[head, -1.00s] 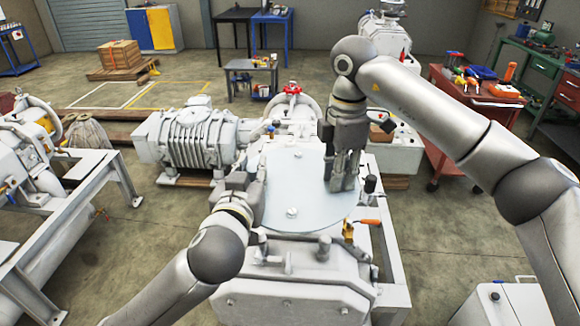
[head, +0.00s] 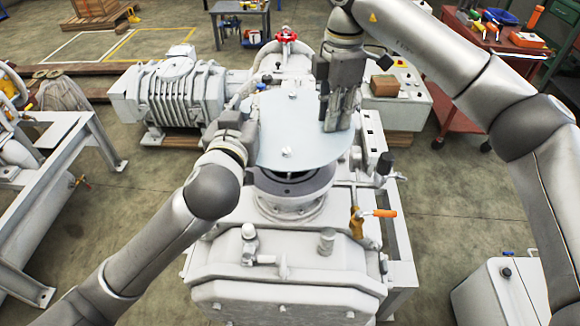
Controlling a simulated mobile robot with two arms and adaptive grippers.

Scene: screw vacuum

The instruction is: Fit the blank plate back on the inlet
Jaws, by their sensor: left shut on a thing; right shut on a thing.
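The blank plate (head: 290,130) is a round, pale grey-blue disc with small knobs on top, in the middle of the head view. It is held above the inlet (head: 290,190), a dark-rimmed round flange on the white vacuum pump (head: 285,265). A gap shows between the plate's near edge and the flange; the plate hides the flange's far side. My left gripper (head: 246,130) is shut on the plate's left edge. My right gripper (head: 337,122) points down and is shut on its right edge. The fingertips are partly hidden.
An orange-handled valve (head: 376,213) stands on the pump's right side. A red handwheel (head: 286,37) is behind the plate. A ribbed blower (head: 180,95) lies behind left, and a control box (head: 405,95) stands behind right.

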